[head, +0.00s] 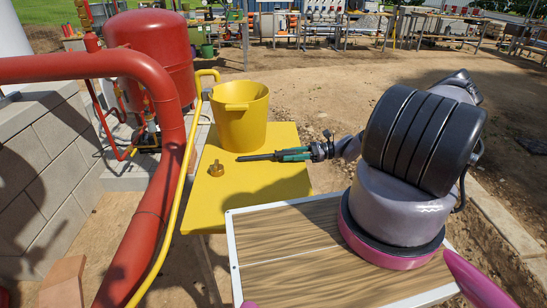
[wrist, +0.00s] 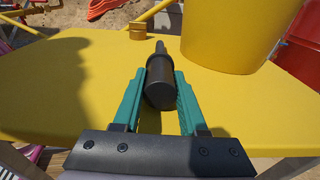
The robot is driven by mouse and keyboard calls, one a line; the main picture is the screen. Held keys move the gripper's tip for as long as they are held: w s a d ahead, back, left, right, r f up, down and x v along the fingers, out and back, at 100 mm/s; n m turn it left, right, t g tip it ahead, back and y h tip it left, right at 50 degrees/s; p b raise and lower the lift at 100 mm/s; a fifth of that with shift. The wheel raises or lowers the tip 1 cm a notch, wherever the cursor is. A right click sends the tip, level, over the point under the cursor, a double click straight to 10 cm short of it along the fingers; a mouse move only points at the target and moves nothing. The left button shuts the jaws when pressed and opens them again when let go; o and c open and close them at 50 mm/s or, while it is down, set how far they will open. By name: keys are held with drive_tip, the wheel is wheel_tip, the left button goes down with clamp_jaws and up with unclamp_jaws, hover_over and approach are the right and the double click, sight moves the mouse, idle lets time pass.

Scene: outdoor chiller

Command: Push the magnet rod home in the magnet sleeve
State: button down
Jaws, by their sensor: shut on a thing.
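The magnet rod, a dark grey cylinder (wrist: 160,82) with a narrower stem at its far end, is between the teal fingers of my gripper (wrist: 162,90) in the wrist view. My gripper is shut on it. In the head view the rod (head: 256,157) points left from my gripper (head: 282,156), roughly level, above the yellow table. Its free end seems clear of other things. I cannot make out the magnet sleeve for certain in either view.
A yellow table (head: 265,182) lies below the gripper. A yellow bucket (head: 240,118) stands at its back, close behind the rod. A small brass fitting (head: 216,169) sits near its left edge. A red pipe (head: 168,150) and yellow pipe (head: 178,205) run along the left.

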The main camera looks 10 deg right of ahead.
drive_tip(key=shift+r, duration=0.1)
drive_tip(key=shift+r, duration=3.45)
drive_tip(key=c, duration=1.1)
unclamp_jaws()
clamp_jaws()
